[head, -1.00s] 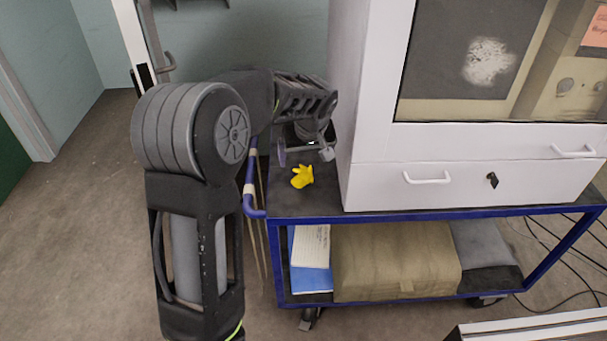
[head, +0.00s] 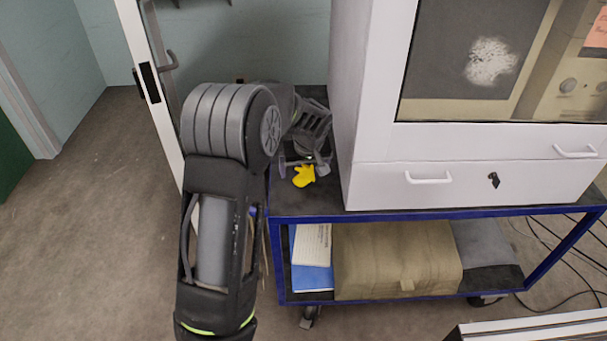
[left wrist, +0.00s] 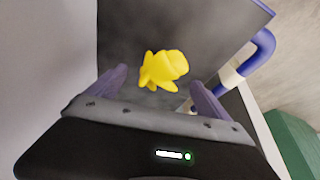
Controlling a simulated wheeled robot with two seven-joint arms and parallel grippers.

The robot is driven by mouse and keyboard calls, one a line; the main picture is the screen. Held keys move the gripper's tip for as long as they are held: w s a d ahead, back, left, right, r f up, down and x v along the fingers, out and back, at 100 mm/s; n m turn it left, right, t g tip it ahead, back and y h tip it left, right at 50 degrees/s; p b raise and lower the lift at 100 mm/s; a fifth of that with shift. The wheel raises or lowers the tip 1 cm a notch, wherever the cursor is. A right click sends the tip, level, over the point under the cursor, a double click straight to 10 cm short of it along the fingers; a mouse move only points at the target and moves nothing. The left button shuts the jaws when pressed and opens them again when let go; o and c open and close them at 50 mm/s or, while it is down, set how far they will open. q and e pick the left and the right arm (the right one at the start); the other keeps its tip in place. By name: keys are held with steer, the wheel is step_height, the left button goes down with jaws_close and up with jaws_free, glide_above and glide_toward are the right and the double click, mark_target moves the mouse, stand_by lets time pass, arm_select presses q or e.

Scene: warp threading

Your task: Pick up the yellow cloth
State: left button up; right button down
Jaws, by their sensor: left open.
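The yellow cloth (head: 304,176) is a small crumpled piece on the dark top of the blue-framed cart (head: 415,214), beside the white cabinet. It also shows in the left wrist view (left wrist: 163,69), ahead of and between my fingers. My left gripper (head: 303,166) is open and empty, just behind the cloth in the head view. Its two purple fingers (left wrist: 158,88) are spread, with the cloth just beyond their tips. I cannot tell if a finger touches it. My right gripper is not in view.
The white cabinet (head: 368,187) stands on the cart right of the cloth. The cart's lower shelf holds a tan bag (head: 395,262) and a blue book with papers (head: 311,278). A blue tube handle (left wrist: 260,50) is at the cart's left end. Open floor lies to the left.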

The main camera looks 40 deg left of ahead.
arm_select(q)
steer(key=shift+f, duration=0.1)
steer(key=shift+c, duration=0.3)
steer(key=c, duration=1.4)
